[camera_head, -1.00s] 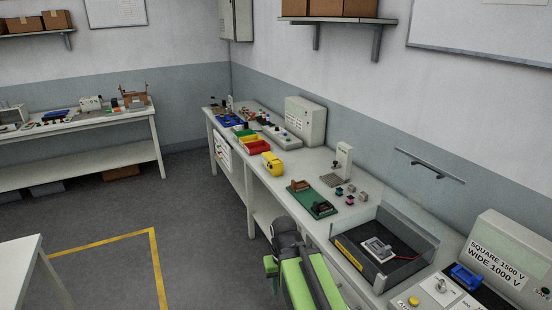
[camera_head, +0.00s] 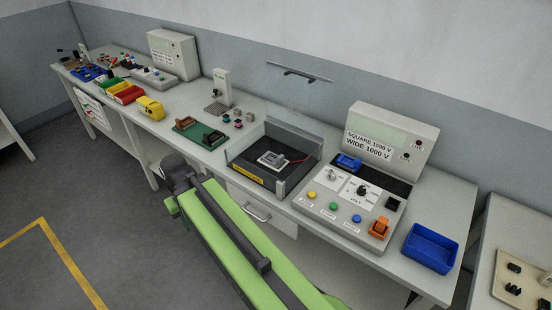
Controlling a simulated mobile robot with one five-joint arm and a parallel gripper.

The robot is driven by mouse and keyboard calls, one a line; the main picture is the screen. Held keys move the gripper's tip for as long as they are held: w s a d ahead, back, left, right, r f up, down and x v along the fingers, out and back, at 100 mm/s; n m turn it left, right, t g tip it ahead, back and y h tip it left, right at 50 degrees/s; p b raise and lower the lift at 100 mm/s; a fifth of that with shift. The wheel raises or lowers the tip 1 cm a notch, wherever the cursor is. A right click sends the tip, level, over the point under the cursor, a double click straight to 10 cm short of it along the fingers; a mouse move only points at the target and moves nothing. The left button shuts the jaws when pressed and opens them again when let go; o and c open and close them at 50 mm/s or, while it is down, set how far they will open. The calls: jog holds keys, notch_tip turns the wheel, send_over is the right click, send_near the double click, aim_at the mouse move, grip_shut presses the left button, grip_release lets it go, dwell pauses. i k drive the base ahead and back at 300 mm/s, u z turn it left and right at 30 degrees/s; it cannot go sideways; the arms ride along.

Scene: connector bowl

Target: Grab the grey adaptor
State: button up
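I cannot single out the grey adaptor for certain. Several small connector pieces (camera_head: 238,122) stand on the long bench, right of a green board, some with pink or teal faces and greyish bodies, too small to tell apart. A light grey block (camera_head: 273,160) with a red wire beside it lies in a black open-fronted tray. My green and dark arm crosses the lower middle of the view in front of the bench. I see no gripper fingers.
The bench (camera_head: 330,240) also bears a green board (camera_head: 201,134), a yellow device (camera_head: 150,107), coloured bins (camera_head: 126,94), a tester (camera_head: 358,190) with buttons and a labelled panel, and an empty-looking blue bin (camera_head: 430,249). Open floor lies at left.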

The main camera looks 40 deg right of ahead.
aim_at(274, 160)
jog(key=u, duration=0.35)
jog(key=i, duration=1.3)
jog(key=z, duration=0.45)
